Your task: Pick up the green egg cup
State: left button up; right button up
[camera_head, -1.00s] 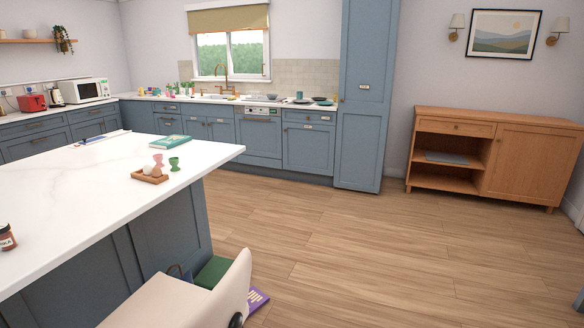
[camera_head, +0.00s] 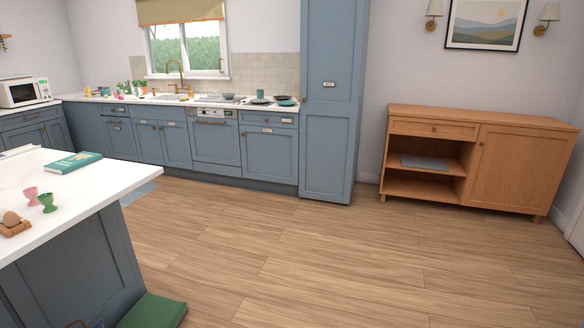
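The green egg cup (camera_head: 47,203) stands upright on the white island worktop (camera_head: 88,195), near its right end at the left of the view. A pink egg cup (camera_head: 31,196) stands just behind and left of it. A wooden egg tray (camera_head: 14,229) with an egg (camera_head: 11,218) sits in front of it, cut by the left edge. Neither of my grippers shows in the head view.
A teal book (camera_head: 73,163) lies on the island behind the cups. A green object (camera_head: 154,311) is on the floor beside the island's base. Wooden floor (camera_head: 300,255) is clear to the right, up to the wooden sideboard (camera_head: 505,165) and blue cabinets (camera_head: 270,155).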

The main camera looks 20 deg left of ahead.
aim_at(46, 200)
jog(key=i+u, duration=0.3)
jog(key=i, duration=0.2)
jog(key=i+u, duration=0.35)
jog(key=i+l+u, duration=0.3)
jog(key=i, duration=0.3)
